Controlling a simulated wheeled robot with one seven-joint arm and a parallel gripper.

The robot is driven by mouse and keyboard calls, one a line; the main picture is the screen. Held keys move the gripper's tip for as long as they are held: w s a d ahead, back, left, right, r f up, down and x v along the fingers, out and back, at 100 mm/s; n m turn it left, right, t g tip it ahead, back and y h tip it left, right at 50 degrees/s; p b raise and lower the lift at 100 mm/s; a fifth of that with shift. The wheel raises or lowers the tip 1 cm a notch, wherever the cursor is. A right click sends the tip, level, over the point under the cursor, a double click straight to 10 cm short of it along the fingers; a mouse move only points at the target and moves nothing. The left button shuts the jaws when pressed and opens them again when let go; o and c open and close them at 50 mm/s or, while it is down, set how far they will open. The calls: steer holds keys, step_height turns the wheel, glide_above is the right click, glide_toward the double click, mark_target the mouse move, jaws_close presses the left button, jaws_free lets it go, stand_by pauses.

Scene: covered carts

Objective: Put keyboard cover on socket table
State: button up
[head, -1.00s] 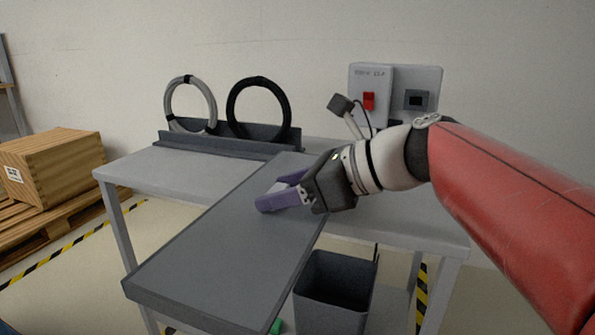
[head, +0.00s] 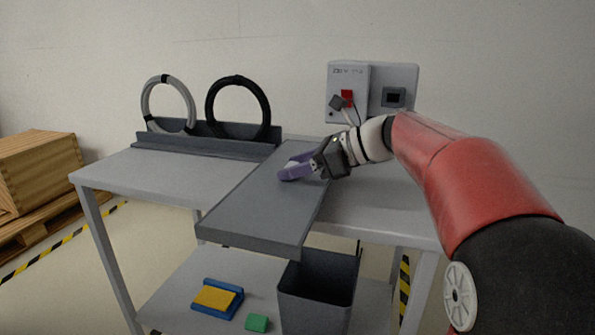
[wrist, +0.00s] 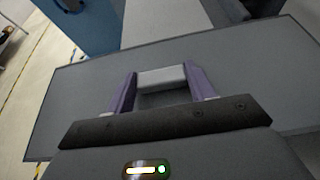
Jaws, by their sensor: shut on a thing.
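The keyboard cover, a flat dark grey panel (head: 258,210) with a thin rim, lies over the middle of the light grey table (head: 135,178) below the wall socket panel (head: 394,97). Its near end sticks out past the table's front edge. I cannot tell whether its underside touches the tabletop. My gripper (head: 291,169) is over the panel's far right part. In the wrist view its purple fingers (wrist: 162,90) are shut on the panel's light grey handle (wrist: 162,77), one finger on each side. The gripper hides part of the panel.
A rack with a grey ring (head: 146,103) and a black ring (head: 209,103) stands at the table's back left. A dark bin (head: 318,292), a yellow-and-blue block (head: 214,297) and a green block (head: 256,322) are below. A wooden crate (head: 38,168) stands left.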

steer(key=shift+f, duration=0.45)
steer(key=shift+f, duration=0.15)
steer(key=o, duration=1.1)
steer(key=shift+d+r, duration=0.25)
steer(key=shift+r, duration=0.05)
steer(key=p+v, duration=0.1)
steer(key=v, duration=1)
steer(key=shift+s+d+r, duration=0.1)
steer(key=shift+s+d, duration=0.05)
steer(key=shift+d, duration=0.1)
